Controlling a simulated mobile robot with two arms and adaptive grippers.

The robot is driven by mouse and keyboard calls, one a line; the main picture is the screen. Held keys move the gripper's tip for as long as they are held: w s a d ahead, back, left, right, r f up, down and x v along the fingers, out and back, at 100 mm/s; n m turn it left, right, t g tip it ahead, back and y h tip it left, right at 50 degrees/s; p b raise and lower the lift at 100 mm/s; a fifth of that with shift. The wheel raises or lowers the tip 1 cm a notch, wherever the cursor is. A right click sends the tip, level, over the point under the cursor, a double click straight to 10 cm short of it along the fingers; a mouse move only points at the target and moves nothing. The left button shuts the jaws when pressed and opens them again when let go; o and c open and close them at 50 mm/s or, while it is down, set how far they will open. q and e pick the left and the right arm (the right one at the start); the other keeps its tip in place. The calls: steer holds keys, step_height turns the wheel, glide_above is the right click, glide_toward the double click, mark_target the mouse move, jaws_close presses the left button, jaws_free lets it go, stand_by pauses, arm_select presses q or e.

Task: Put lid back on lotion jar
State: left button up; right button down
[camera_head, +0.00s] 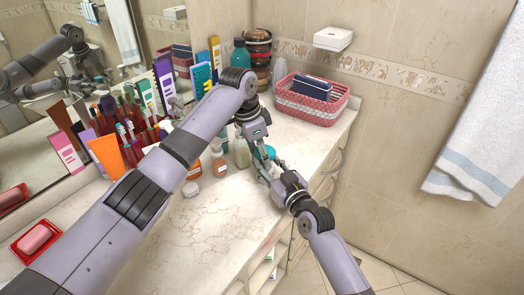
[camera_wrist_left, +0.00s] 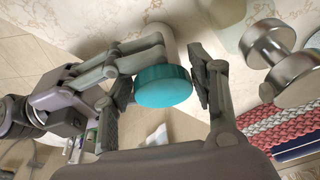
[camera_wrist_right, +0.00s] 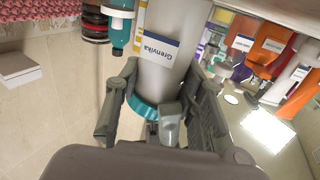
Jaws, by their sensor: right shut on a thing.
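The lotion jar is a pale grey-white cylinder with a label, in the right wrist view (camera_wrist_right: 165,72), where it appears upside down. It also shows behind the lid in the left wrist view (camera_wrist_left: 163,32). The teal lid (camera_wrist_left: 164,88) is at the jar's top; I cannot tell whether it is fully seated. In the head view the lid (camera_head: 265,152) is mostly hidden by the grippers.
Orange-labelled small bottles (camera_head: 219,163) and a pale bottle (camera_head: 242,152) stand close left of the grippers. A red basket (camera_head: 309,108) and teal bottle (camera_head: 241,57) are behind. Brushes and tubes crowd the mirror side.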

arm_select(q)
steer(key=shift+d+r, duration=0.1)
steer(key=shift+r, duration=0.25)
stand_by(0.3)
steer(key=shift+v, duration=1.9)
steer(key=c, duration=1)
steer(key=shift+o, duration=0.2)
steer(key=shift+f, duration=0.3)
steer(key=shift+d+f, duration=0.1)
steer(key=shift+f, duration=0.2)
